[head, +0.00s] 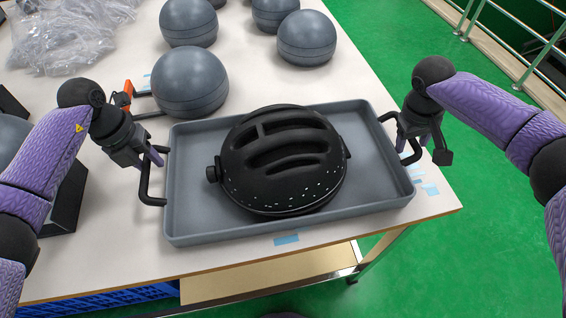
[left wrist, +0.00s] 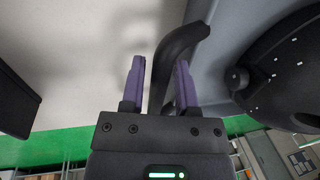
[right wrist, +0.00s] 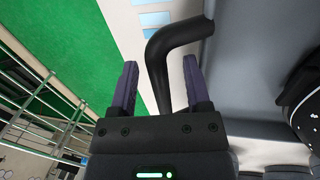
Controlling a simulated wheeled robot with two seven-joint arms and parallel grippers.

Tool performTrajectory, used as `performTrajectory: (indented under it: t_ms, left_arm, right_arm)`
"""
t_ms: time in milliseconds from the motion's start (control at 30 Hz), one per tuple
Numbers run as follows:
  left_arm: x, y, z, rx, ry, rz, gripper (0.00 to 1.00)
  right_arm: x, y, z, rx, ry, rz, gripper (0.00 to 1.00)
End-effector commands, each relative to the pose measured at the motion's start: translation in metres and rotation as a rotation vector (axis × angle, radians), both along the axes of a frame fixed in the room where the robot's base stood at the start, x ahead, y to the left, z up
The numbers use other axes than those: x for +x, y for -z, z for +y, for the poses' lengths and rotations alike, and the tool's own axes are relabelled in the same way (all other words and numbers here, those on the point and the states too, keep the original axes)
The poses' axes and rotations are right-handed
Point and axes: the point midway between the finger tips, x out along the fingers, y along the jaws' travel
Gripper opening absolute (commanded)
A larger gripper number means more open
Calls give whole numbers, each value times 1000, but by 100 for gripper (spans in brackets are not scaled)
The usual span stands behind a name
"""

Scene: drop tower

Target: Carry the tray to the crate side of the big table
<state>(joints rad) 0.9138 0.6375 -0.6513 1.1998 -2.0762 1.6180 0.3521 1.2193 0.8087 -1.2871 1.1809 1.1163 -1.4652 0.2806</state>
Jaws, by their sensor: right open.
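The grey tray (head: 200,225) lies on the big white table (head: 110,240) near its front right corner. A black domed shell with slots (head: 285,165) sits in the tray. My left gripper (head: 155,157) is at the tray's left black handle (head: 148,185). In the left wrist view the fingers (left wrist: 158,85) stand open on both sides of the handle bar (left wrist: 170,65). My right gripper (head: 412,148) is at the tray's right handle (head: 398,135). In the right wrist view its open fingers (right wrist: 160,88) are on both sides of that bar (right wrist: 158,70). No crate can be made out for certain.
Several grey spheres (head: 190,82) stand behind the tray. Clear plastic wrap (head: 65,35) lies at the back left. An orange-handled tool (head: 122,97) lies left of the spheres. Black boxes (head: 68,200) stand at the left. Green floor (head: 500,240) is open at the right.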

Motion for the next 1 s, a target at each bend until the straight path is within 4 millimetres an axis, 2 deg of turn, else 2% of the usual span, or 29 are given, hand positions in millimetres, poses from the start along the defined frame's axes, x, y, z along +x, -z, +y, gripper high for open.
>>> performTrajectory:
  t_ms: [267,467,567,1000]
  left_arm:
    - [0,1,0,0,1,0,39]
    - [0,1,0,0,1,0,0]
    - [0,1,0,0,0,-1,0]
    - [0,1,0,0,0,-1,0]
  right_arm:
    - [0,1,0,0,0,0,62]
    - [0,1,0,0,0,0,22]
    - [0,1,0,0,0,0,0]
    - [0,1,0,-1,1,0,0]
